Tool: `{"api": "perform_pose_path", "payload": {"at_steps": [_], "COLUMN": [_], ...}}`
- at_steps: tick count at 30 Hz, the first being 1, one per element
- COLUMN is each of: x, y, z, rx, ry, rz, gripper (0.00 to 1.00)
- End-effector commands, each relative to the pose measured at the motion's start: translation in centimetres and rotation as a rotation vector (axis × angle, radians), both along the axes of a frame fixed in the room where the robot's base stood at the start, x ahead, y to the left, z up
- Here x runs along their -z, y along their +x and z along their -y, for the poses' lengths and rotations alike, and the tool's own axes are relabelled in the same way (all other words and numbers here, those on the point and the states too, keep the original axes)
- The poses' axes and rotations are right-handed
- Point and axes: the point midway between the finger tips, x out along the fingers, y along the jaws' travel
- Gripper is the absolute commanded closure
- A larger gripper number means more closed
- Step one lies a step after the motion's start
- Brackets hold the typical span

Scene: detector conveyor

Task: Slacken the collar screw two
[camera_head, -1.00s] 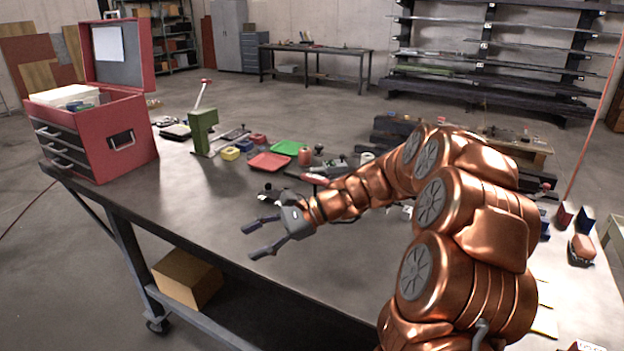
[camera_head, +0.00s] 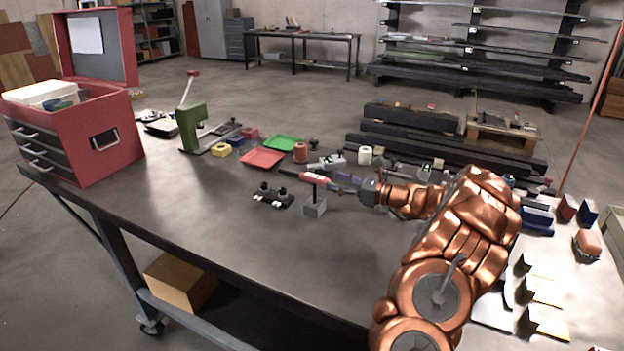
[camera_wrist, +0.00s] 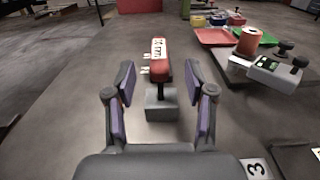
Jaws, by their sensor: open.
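A red-handled tool (camera_head: 314,178) stands with its dark shaft in a grey block (camera_head: 315,208) on the bench. Its handle carries a white label, seen in the wrist view (camera_wrist: 160,50). My gripper (camera_head: 340,182) is open at the right of this tool. In the wrist view my gripper (camera_wrist: 160,80) has one finger on each side of the handle and shaft, with gaps showing. The block (camera_wrist: 161,104) shows below. I cannot make out which part is collar screw two.
A grey instrument with black knobs (camera_wrist: 265,69), an orange spool (camera_wrist: 248,40) and a red tray (camera_head: 262,158) stand behind the tool. A green press (camera_head: 192,125) and red toolbox (camera_head: 80,130) are farther left. The front bench is clear.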

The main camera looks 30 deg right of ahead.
Motion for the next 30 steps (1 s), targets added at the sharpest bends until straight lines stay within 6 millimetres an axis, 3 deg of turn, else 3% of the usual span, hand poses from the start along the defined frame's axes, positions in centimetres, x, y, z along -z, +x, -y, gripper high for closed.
{"api": "perform_pose_path", "payload": {"at_steps": [18,28,30], "x": [0.6,0.8,0.8], "y": [5.7,6.2,6.2], "z": [-3.5,-3.8,-3.8], "rx": [-0.006,-0.003,-0.003], "ry": [-0.002,-0.003,-0.003], "rz": [-0.003,-0.001,-0.001], "gripper": [0.46,0.46,0.51]}}
